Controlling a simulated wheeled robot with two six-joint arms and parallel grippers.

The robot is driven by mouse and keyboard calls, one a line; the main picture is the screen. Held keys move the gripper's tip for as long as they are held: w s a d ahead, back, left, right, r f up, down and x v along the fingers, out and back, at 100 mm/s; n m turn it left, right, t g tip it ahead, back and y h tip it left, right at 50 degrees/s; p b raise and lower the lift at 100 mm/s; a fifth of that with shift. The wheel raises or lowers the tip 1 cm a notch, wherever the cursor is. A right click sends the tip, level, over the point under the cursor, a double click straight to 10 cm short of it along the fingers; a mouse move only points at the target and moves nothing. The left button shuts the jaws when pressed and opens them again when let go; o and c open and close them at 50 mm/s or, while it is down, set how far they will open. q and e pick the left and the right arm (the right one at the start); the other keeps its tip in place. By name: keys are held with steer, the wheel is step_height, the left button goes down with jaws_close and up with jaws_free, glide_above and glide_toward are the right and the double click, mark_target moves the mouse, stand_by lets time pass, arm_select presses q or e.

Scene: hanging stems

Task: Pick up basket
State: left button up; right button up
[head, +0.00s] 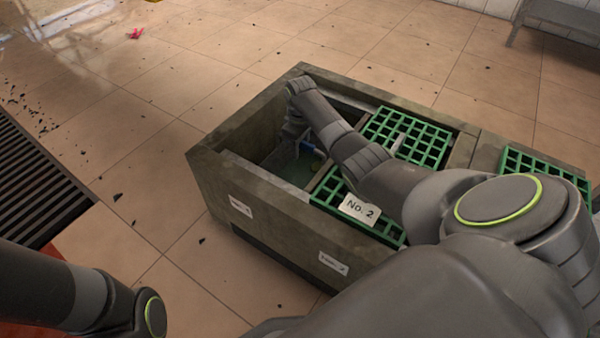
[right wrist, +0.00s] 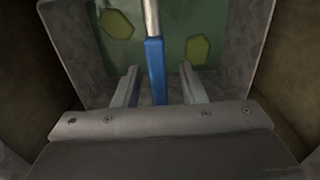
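A blue bar with a metal rod (right wrist: 155,65) runs between my right gripper's two fingers (right wrist: 160,88) in the right wrist view. The fingers are apart, with a gap on each side of the bar. Behind it are a green surface with yellow hexagons (right wrist: 197,50) and grey side walls; I cannot tell if these belong to the basket. In the head view my right arm reaches down into the left compartment of a stone-like box (head: 265,205), and a bit of blue (head: 308,145) shows beside it. No whole basket is clearly seen. My left gripper is out of view.
Green grids (head: 408,138) cover other parts of the box, one with a "No. 2" tag (head: 359,208). Box walls stand close around my right gripper. A dark floor grate (head: 35,185) lies at left. Tiled floor with dark scraps is open behind the box.

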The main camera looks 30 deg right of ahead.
jaws_close()
steer(key=shift+r, duration=0.1)
stand_by(0.4)
